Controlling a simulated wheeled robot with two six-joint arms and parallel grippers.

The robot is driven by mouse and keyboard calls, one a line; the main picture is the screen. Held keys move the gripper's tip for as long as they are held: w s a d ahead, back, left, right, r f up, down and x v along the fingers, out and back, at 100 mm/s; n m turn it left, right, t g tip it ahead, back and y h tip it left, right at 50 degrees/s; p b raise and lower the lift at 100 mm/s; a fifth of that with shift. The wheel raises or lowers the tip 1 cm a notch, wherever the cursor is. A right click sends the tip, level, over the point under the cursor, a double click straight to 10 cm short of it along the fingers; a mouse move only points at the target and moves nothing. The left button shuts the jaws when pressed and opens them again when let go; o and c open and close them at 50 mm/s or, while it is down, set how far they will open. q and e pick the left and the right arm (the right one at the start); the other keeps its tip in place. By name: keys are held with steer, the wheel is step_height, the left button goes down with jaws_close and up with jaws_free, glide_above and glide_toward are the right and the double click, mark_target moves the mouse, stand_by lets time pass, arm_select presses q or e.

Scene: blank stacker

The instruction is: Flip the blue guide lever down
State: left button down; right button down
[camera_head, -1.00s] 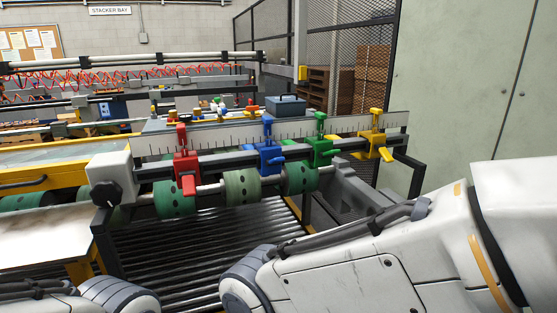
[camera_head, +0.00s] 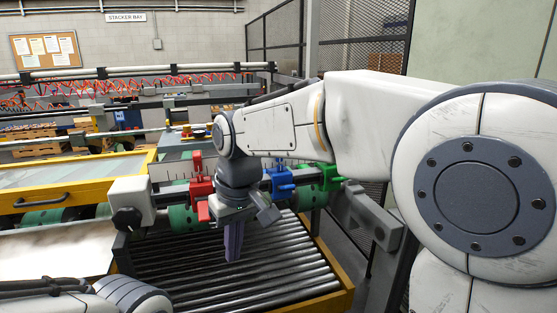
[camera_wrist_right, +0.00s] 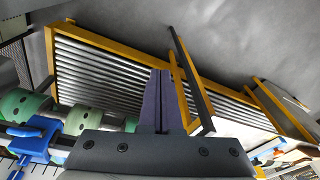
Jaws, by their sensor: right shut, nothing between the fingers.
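The blue guide (camera_head: 281,180) sits on the rail between the red guide (camera_head: 201,190) and the green guide (camera_head: 328,177) in the head view. My right arm partly crosses in front of it, and its lever's position is hard to tell. It also shows as a blue block (camera_wrist_right: 35,137) at the lower left of the right wrist view. My right gripper (camera_head: 234,254) is shut and empty, pointing down above the rollers, in front of and left of the blue guide and apart from it. Its dark fingers (camera_wrist_right: 158,85) are together in the wrist view. My left gripper is out of view.
A roller bed (camera_head: 250,283) with a yellow frame lies below the gripper. Green rollers (camera_head: 182,217) sit on the shaft under the guides. A white end box with a black knob (camera_head: 127,219) stands at the left. My right arm fills much of the right side.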

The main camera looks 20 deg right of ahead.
steer(key=w+d+r+m+p, duration=0.2)
steer(key=w+d+r+p, duration=0.3)
steer(key=w+r, duration=0.45)
step_height(320, 180, up, 8)
steer(key=m+t+h+p, duration=0.1)
steer(key=m+t+p, duration=0.1)
glide_above(287, 188)
steer(key=d, duration=0.1)
steer(key=shift+w+r, duration=0.15)
steer(key=shift+w, duration=0.25)
steer(key=x, duration=0.5)
steer(key=p+x, duration=0.1)
steer(key=x, duration=0.4)
steer(key=shift+s, duration=0.2)
steer(key=f, duration=0.1)
steer(key=s+f, duration=0.1)
steer(key=shift+s+d+f, duration=0.1)
steer(key=shift+s+f, duration=0.35)
steer(key=shift+f, duration=0.3)
